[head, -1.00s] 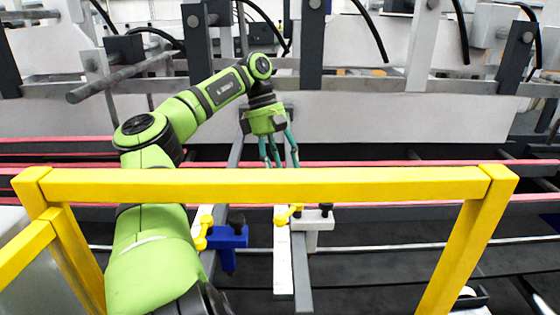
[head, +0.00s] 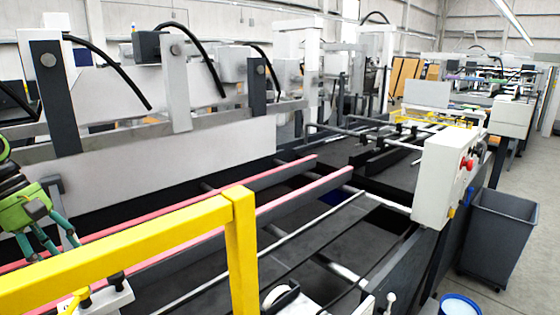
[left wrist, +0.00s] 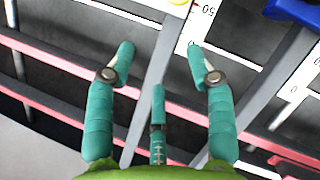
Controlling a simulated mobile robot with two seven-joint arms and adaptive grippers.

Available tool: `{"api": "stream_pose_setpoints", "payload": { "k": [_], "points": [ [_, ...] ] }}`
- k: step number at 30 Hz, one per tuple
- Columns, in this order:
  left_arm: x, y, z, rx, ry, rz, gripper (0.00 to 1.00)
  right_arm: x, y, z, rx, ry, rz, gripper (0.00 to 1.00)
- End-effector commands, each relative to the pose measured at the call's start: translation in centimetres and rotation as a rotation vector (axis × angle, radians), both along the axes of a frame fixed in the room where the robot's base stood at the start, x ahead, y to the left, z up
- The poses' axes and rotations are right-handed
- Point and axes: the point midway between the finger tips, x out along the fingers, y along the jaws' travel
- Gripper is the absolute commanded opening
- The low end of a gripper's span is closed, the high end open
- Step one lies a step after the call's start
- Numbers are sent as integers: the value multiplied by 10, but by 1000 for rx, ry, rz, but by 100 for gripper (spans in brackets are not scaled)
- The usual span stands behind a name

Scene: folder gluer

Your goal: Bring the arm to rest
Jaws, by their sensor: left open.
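My left gripper (head: 42,245) is at the far left edge of the head view, behind the yellow guard rail (head: 130,244). Its green body and teal fingers show there, and most of the arm is out of the picture. In the left wrist view the gripper (left wrist: 160,75) has its teal fingers spread apart with nothing between them. It hangs over the machine's rails and pink-red belts (left wrist: 65,55). A white scale strip (left wrist: 198,30) and part of a blue clamp (left wrist: 292,10) lie beyond the fingertips. My right gripper is not in view.
The yellow rail stands close in front of the arm. A white control box (head: 445,175) with a red button is at the right of the machine. A grey bin (head: 496,238) and a blue-rimmed bucket (head: 458,305) stand on the floor. Open floor lies at the far right.

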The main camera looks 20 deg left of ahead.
Motion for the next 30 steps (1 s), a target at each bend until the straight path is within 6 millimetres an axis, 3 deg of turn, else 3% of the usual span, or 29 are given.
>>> {"api": "stream_pose_setpoints", "payload": {
  "k": [13, 21, 30],
  "points": [
    [26, -84, -1, 4, 5, -2, 54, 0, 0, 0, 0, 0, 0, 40],
    [30, -96, -26, -3, 3, 1, 54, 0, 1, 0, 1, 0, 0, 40],
    [31, -96, -29, -1, 4, 2, 54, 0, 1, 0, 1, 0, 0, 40]
  ]
}}
